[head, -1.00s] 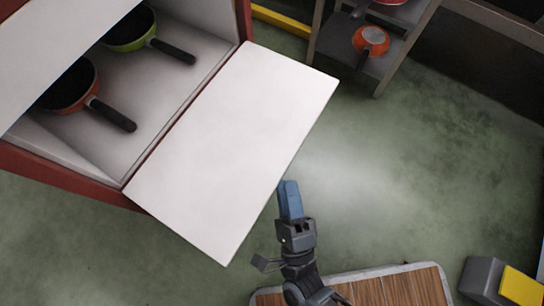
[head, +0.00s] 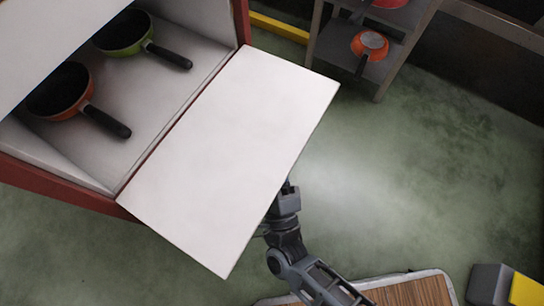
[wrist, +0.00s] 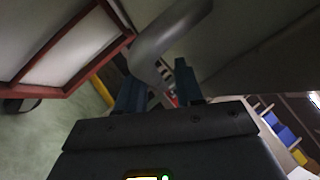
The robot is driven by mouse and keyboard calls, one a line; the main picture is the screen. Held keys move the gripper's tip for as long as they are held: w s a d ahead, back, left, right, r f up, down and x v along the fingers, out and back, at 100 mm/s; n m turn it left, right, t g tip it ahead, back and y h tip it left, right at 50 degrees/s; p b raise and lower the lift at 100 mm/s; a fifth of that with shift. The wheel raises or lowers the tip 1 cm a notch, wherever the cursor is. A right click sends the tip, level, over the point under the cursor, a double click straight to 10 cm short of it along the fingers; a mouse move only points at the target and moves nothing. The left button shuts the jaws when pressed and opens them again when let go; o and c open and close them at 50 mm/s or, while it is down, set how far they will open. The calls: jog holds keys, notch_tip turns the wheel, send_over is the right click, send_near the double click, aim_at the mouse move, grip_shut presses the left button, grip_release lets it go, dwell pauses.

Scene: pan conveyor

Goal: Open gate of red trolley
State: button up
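The red trolley (head: 60,195) stands at the left in the head view. Its white gate (head: 225,160) is swung outward from the trolley's edge, leaving the compartment open. My gripper is mostly hidden by the gate's near right edge in the head view; only its rear part shows. In the wrist view my gripper (wrist: 160,88) has two blue fingers standing apart. A grey curved bar (wrist: 172,28), apparently a handle, bends down toward the gap between them. I cannot tell whether they touch it.
A green pan (head: 122,35) and an orange pan (head: 60,92) lie inside the trolley. A grey shelf (head: 385,72) with an orange pan (head: 370,44) stands at the upper right. The green floor (head: 420,180) right of the gate is clear.

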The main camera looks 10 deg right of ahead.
grip_shut()
dwell(0.3)
dwell(0.3)
